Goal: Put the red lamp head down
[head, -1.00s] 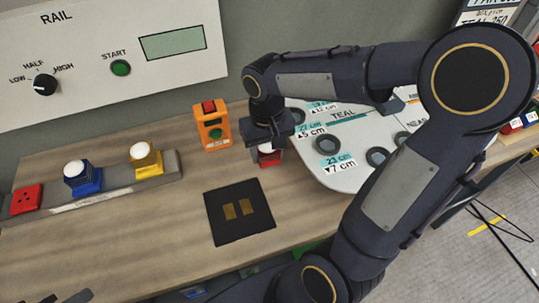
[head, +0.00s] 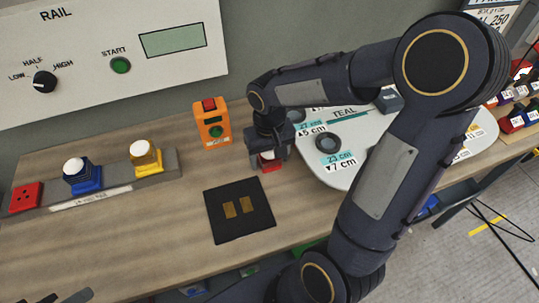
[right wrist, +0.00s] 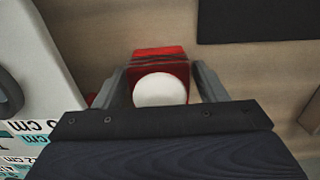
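The red lamp head (head: 270,166), a red body with a white dome, is between the fingers of my right gripper (head: 270,155). In the right wrist view the white dome of the lamp head (right wrist: 160,90) sits between both fingers of the right gripper (right wrist: 160,85), which close on the red body's sides. It is low over the wooden bench; I cannot tell whether its underside touches. The black mat (head: 239,211) with two brassy pads lies in front and to the left of it.
A grey rail (head: 112,185) holds a red socket piece (head: 25,197), a blue lamp (head: 82,178) and a yellow lamp (head: 146,160). The pale TEAL board (head: 346,174) lies at right.

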